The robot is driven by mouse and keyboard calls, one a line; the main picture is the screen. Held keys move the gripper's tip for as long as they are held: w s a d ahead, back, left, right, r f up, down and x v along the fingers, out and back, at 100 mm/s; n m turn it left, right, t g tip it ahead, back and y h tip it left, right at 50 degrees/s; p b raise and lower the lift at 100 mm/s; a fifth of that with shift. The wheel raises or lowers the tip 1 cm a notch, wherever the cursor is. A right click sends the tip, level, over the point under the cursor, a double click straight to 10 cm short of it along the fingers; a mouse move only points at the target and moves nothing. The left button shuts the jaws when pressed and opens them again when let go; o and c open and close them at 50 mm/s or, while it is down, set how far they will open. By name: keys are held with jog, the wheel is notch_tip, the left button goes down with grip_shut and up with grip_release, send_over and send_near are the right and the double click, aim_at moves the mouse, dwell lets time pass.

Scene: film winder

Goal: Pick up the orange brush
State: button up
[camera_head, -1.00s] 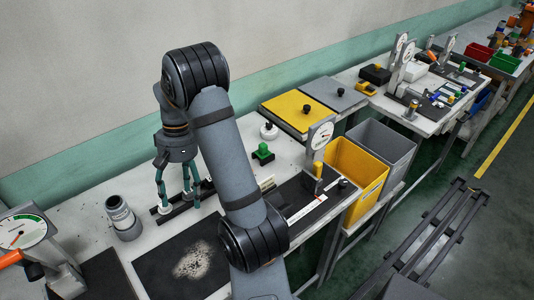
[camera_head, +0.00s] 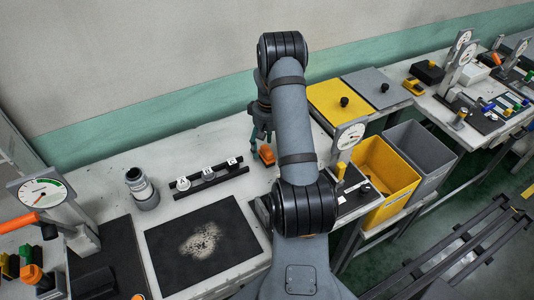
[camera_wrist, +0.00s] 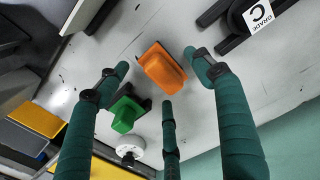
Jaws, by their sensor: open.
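The orange brush (camera_head: 266,154) lies on the white bench, to the right of the black rack, partly hidden by my arm in the head view. In the wrist view the orange brush (camera_wrist: 162,66) shows its orange block, with a dark edge at its left. My gripper (camera_wrist: 158,78) has teal fingers, spread open and empty around the brush in that view. In the head view my gripper (camera_head: 258,138) hangs just at the brush. Contact cannot be told.
A green block-like brush (camera_wrist: 124,114) sits close beside the orange one, with a white round knob (camera_wrist: 130,148) near it. The black rack (camera_head: 210,178) with lettered labels lies to the left. A dark mat (camera_head: 200,245) lies in front. Yellow (camera_head: 385,180) and grey bins stand right.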

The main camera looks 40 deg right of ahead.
aim_at(269, 148)
jog(key=shift+d+f+p, duration=0.15)
jog(key=shift+f+p, duration=0.2)
jog(key=shift+f, duration=1.2)
jog(key=shift+c, duration=1.3)
jog(key=c, duration=1.1)
